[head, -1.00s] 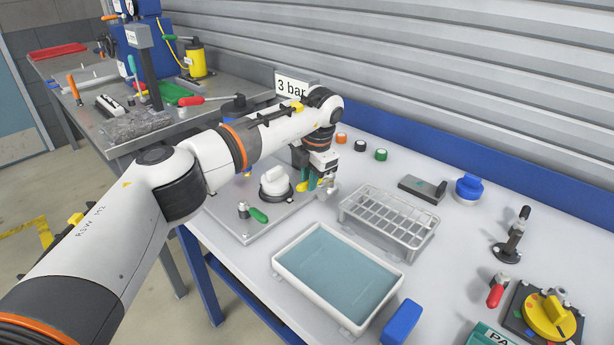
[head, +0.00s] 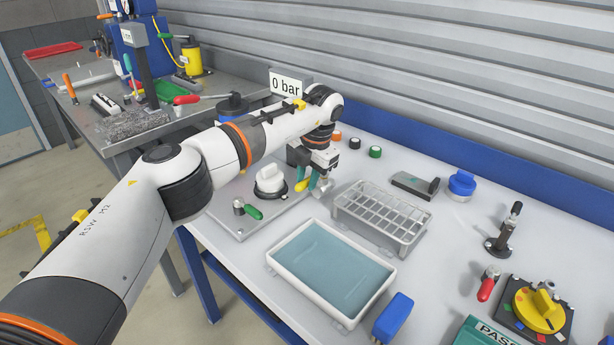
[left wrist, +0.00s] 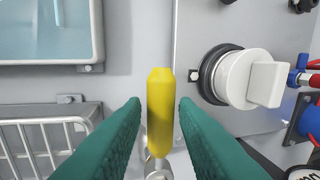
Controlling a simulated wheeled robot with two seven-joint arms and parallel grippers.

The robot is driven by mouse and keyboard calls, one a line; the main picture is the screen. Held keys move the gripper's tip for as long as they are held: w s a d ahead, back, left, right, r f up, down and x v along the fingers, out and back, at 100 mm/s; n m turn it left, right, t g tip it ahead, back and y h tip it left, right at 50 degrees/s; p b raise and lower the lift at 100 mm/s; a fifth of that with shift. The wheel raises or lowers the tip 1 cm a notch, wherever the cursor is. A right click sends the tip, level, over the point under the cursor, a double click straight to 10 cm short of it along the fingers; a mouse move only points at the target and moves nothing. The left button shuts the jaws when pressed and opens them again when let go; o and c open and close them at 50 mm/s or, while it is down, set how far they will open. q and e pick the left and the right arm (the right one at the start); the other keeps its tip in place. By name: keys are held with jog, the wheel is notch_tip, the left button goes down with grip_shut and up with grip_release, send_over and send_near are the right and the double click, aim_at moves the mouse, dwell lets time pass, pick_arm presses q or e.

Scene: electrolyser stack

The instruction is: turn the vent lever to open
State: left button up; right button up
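The yellow vent lever (head: 302,184) is at the right end of the grey plate (head: 240,223), partly hidden by my left gripper in the head view. In the left wrist view the yellow handle (left wrist: 160,110) runs straight up the picture from a metal pivot (left wrist: 158,168). My left gripper (left wrist: 160,108) has its green fingers on either side of the handle, with a gap on each side; it is open. The sign (head: 287,86) behind my arm reads "0 bar". My right gripper is not in view.
A wire rack (head: 385,221) and a water tray (head: 333,270) lie to the right and in front.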

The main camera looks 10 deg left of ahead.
pick_arm(q)
jog(key=shift+o, duration=1.2)
jog(key=shift+d, duration=0.1)
jog(key=b+v, duration=0.1)
jog(key=v, duration=1.1)
jog(key=shift+f, duration=0.1)
